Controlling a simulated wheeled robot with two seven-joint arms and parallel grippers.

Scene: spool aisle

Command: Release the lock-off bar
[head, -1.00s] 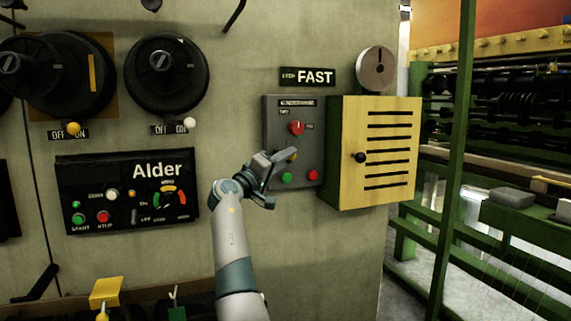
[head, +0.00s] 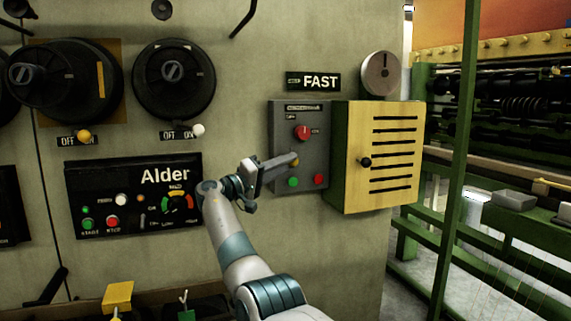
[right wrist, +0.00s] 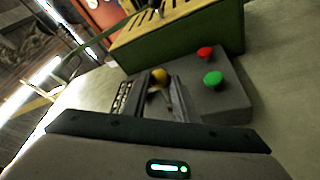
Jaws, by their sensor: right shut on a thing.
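A grey control box (head: 313,148) on the wall carries a red knob (head: 303,132), a green button (head: 293,182) and a red button (head: 318,179). A small yellow-tipped bar (head: 295,160) sticks out between the knob and the buttons; it looks like the lock-off bar. My right gripper (head: 282,163) reaches it from the left and is shut on it. In the right wrist view the yellow tip (right wrist: 159,75) shows between the two fingers, which hide part of the bar. My left gripper is not in view.
A yellow slatted cabinet (head: 380,158) with a black knob juts out right of the box. The Alder panel (head: 133,193) is to the left, below two black dials. A green post (head: 458,160) and racks stand at the right. Bare wall lies below the box.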

